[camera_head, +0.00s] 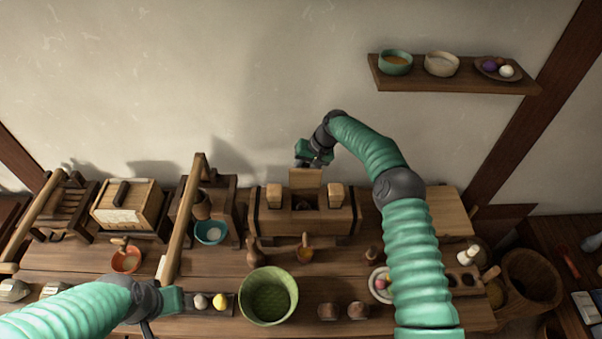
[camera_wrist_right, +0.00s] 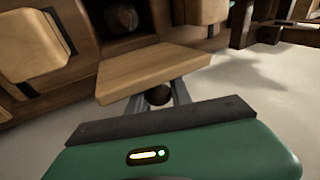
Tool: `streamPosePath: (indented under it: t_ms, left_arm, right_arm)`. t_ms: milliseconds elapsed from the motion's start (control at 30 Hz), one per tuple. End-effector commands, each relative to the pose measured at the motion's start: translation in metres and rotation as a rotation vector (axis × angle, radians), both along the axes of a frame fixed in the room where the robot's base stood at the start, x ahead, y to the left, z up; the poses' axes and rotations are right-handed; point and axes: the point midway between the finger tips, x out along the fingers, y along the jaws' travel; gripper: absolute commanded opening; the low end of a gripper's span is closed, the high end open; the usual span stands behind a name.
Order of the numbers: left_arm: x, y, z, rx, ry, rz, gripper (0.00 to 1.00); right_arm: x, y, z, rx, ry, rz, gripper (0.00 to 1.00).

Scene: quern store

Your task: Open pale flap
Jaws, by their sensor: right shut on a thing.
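The pale flap (camera_head: 306,179) stands raised at the middle of a wooden chest (camera_head: 265,218), between two pale blocks. A dark opening shows in the chest just below it. In the right wrist view the flap (camera_wrist_right: 150,72) is a flat pale board with a round dark knob (camera_wrist_right: 158,95). My right gripper (camera_head: 316,161) is at the flap's upper edge, and its fingers (camera_wrist_right: 160,99) are shut on the knob. My left gripper (camera_head: 172,301) is low at the left, beside a dark tray with small round things; its fingertips are not clear.
A green basket (camera_head: 268,296) and several small wooden pieces stand in front of the chest. A teal bowl (camera_head: 210,231) and a slanted wooden post (camera_head: 180,220) are at the left. A wall shelf (camera_head: 455,86) with bowls hangs at the upper right.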

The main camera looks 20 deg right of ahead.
Motion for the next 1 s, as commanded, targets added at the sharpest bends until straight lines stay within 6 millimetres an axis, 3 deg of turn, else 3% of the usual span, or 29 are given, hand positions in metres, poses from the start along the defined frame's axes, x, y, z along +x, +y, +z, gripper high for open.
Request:
streamPosePath:
  t_ms: [733,767,900,1000]
  left_arm:
    - [0.0001,0.0000,-0.0080,0.000,0.000,0.000,0.65]
    - [0.0001,0.0000,-0.0080,0.000,0.000,0.000,0.65]
    - [0.0001,0.0000,-0.0080,0.000,0.000,0.000,0.65]
    - [0.0001,0.0000,-0.0078,0.000,0.000,0.000,0.65]
  right_arm:
    - [-0.0001,-0.0010,-0.0072,0.010,0.054,0.001,0.00]
    - [-0.0001,-0.0010,-0.0072,0.010,0.054,0.001,0.26]
    - [0.0001,-0.0007,-0.0062,0.011,0.053,0.001,0.45]
    - [0.0003,-0.0006,-0.0047,0.012,0.051,0.001,0.45]
